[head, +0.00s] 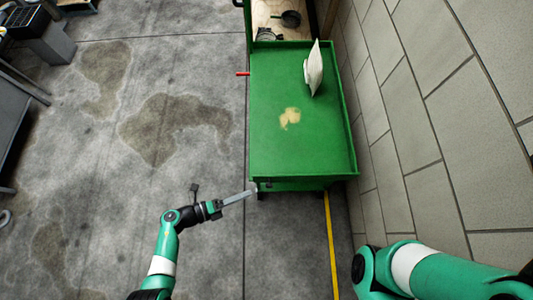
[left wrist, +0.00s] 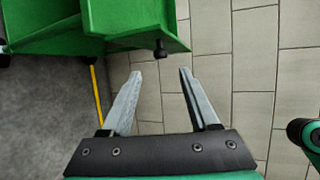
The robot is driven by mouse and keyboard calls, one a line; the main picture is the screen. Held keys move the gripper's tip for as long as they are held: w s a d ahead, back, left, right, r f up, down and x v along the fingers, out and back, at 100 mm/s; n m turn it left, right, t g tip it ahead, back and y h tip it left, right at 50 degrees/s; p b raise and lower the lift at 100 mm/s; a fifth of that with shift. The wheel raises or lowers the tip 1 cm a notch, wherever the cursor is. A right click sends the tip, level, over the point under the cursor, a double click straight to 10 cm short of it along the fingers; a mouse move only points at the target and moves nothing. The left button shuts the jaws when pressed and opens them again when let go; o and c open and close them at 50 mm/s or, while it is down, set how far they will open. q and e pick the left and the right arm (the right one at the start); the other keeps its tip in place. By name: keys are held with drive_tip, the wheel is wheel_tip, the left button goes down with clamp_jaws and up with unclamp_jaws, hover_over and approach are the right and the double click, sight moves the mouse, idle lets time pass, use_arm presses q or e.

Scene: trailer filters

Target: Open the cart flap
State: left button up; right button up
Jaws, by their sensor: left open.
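The green cart (head: 290,165) stands against the wall, with low raised edges around its flat top. It also shows at the upper left of the left wrist view (left wrist: 130,20), where a small black knob (left wrist: 160,50) is at its lower corner. A red handle (head: 242,73) sticks out from the cart's left side; I cannot tell which part is the flap. My left gripper (head: 252,191) is just off the cart's near left corner. In the left wrist view its fingers (left wrist: 160,75) are open with nothing between them, below the knob. My right gripper is out of view.
A white, pillow-like filter (head: 314,70) stands on the cart, near a tan patch (head: 290,118). The tiled wall (head: 440,100) closes off the cart's right side. Open concrete floor (head: 130,120) lies to the left. A yellow line (head: 330,240) runs below the cart.

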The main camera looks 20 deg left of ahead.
sight(269, 186)
use_arm(q)
drive_tip(key=b+x, duration=0.4)
drive_tip(key=x, duration=0.6)
drive_tip(key=shift+f, duration=0.2)
drive_tip(key=shift+w+d+b, duration=0.25)
drive_tip(key=shift+d+b, duration=0.05)
drive_tip(key=shift+d, duration=0.05)
clamp_jaws()
idle(0.5)
